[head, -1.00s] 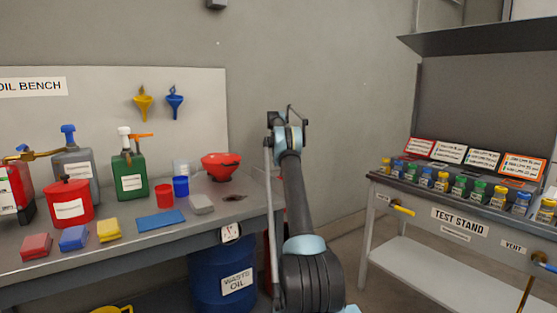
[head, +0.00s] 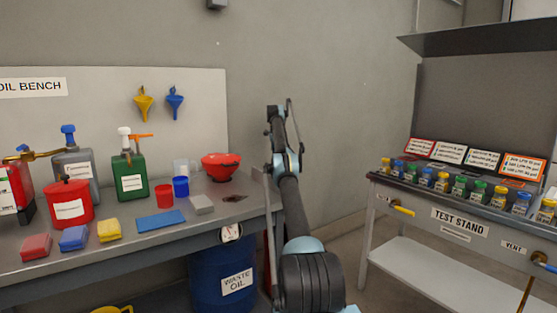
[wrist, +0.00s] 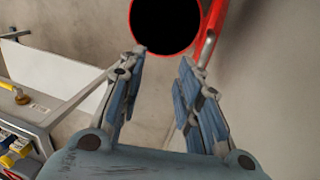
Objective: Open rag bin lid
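In the wrist view, a round red rim around a black opening (wrist: 133,22) shows at the top; it looks like the rag bin standing open. A red and grey strip (wrist: 207,38) beside its right edge looks like the lid seen edge-on, tilted up. My gripper (wrist: 160,62) is open and empty, its two fingers spread just short of the rim. I cannot tell whether either finger touches it. In the head view my arm hides the bin almost wholly, and my gripper cannot be made out.
The oil bench (head: 120,258) stands at left with cans, cups, rags and a red bowl (head: 220,166). A blue waste oil drum (head: 222,275) stands under its right end. The test stand (head: 420,222) with several small bottles is at right. Floor shows between them.

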